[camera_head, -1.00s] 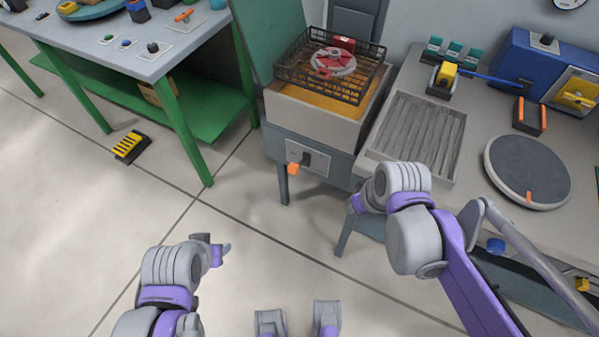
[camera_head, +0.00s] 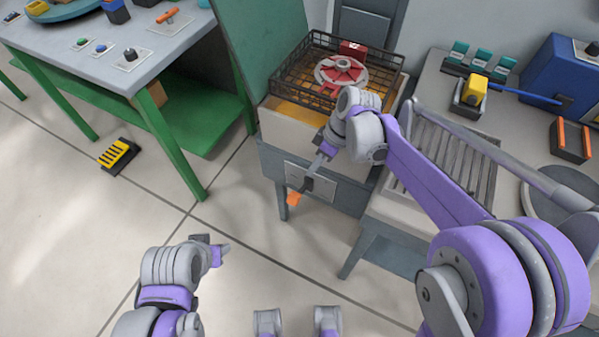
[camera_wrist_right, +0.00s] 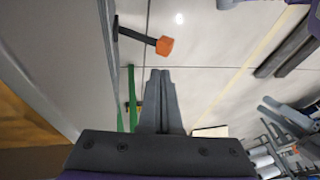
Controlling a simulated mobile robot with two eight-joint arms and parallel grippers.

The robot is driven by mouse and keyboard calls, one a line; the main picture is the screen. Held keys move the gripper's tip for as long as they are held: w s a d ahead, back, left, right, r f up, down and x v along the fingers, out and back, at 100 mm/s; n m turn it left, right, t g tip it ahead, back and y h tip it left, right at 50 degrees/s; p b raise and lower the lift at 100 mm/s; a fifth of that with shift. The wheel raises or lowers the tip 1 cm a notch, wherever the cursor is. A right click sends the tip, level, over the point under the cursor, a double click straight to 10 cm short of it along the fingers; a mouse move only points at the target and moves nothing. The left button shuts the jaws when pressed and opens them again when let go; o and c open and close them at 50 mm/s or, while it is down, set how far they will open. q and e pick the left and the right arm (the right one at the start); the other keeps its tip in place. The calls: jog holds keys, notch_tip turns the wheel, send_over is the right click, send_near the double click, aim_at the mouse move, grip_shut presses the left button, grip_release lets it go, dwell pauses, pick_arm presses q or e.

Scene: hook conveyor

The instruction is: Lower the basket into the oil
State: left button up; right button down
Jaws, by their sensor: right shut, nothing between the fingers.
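The dark wire basket (camera_head: 284,90) is at the fryer (camera_head: 268,122), with a round red-and-white piece (camera_head: 341,72) inside. Amber oil (camera_head: 290,110) shows below its front edge, and the basket appears to sit above it. A dark lever with an orange knob (camera_head: 293,199) sticks out of the fryer's front panel. The knob also shows in the right wrist view (camera_wrist_right: 165,45). My right gripper (camera_head: 314,170) is shut and empty in front of the panel, close to the lever but apart from the knob. My left gripper (camera_head: 222,252) hangs low over the floor; its jaw gap is unclear.
A ribbed grey tray (camera_head: 450,160) lies right of the fryer, partly behind my right arm. A green-legged workbench (camera_head: 182,165) stands at left. A black-and-yellow item (camera_head: 118,156) lies on the floor. The floor between bench and fryer is clear.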

aim_at(296, 195)
pick_arm(q)
jog(key=shift+s+f+b, duration=0.1)
jog(key=shift+f+b, duration=0.55)
pick_arm(e)
jog(key=x, duration=1)
jog(key=shift+s, duration=0.1)
jog(key=shift+s+a+f+t+b, duration=0.3)
jog(key=shift+s+f+t+b, duration=0.1)
jog(key=shift+s+f, duration=0.15)
pick_arm(q)
notch_tip(296, 195, down, 16)
jog(key=b, duration=1.3)
jog(key=shift+s+a+g, duration=0.3)
jog(key=shift+a, duration=0.15)
pick_arm(e)
jog(key=s+a+f+t+h, duration=0.1)
jog(key=f+t, duration=0.3)
jog(key=f, duration=0.4)
jog(key=s+a+f+n+t+h, duration=0.1)
jog(key=s+f+t+h, duration=0.2)
jog(key=f, duration=0.4)
jog(key=shift+a+f+n+t+h, duration=0.15)
jog(key=shift+f+n+t+h, duration=0.15)
jog(key=shift+f+t, duration=0.1)
